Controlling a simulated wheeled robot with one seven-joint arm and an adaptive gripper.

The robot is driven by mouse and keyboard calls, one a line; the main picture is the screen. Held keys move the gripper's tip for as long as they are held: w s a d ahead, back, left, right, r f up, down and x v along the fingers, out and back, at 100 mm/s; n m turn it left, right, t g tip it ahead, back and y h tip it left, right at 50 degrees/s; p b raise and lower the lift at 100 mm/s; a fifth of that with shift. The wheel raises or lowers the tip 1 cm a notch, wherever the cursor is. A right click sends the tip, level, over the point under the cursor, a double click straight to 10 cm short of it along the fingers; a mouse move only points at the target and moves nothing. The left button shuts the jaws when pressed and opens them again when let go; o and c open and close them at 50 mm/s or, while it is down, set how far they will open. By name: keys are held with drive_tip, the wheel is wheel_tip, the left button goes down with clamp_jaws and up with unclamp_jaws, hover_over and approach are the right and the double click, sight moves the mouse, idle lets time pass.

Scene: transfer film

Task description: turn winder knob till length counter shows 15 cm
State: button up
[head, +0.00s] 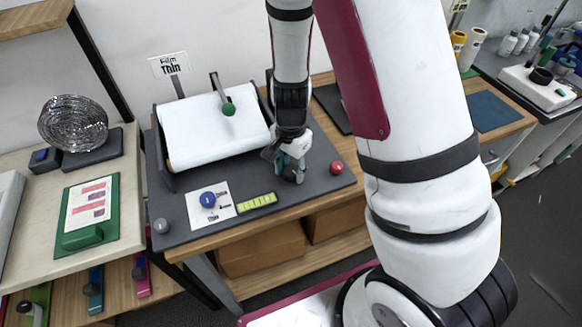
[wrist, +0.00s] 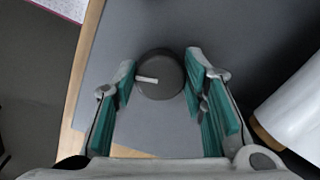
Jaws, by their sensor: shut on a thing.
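The winder knob (wrist: 165,65) is a dark round knob with a white pointer line, seen from above in the wrist view. The line points roughly left there. My gripper (wrist: 160,78) has its teal pads on both sides of the knob and is shut on it. In the head view my gripper (head: 287,164) reaches down to the right part of the grey machine (head: 265,228), and it partly hides the knob. The length counter (head: 257,203) is a yellow-green display near the machine's front edge. Its digits are too small to read. A white film roll (head: 205,140) lies behind it.
A blue knob (head: 207,199) on a white label sits left of the counter. A red button (head: 336,167) is right of my gripper. A green-ended lever (head: 228,109) rises over the roll. A green clipboard (head: 90,236) lies on the left table.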

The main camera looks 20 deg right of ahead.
sight(292, 171)
drive_tip(key=n, duration=0.5)
drive_tip(key=shift+s+d+n, duration=0.1)
drive_tip(key=shift+n, duration=0.2)
drive_tip(key=n+p, duration=0.1)
drive_tip(key=n, duration=0.4)
drive_tip(key=shift+n, duration=0.3)
drive_tip(key=o, duration=1.2)
drive_tip(key=shift+c, duration=0.2)
wheel_tip(292, 171, up, 12)
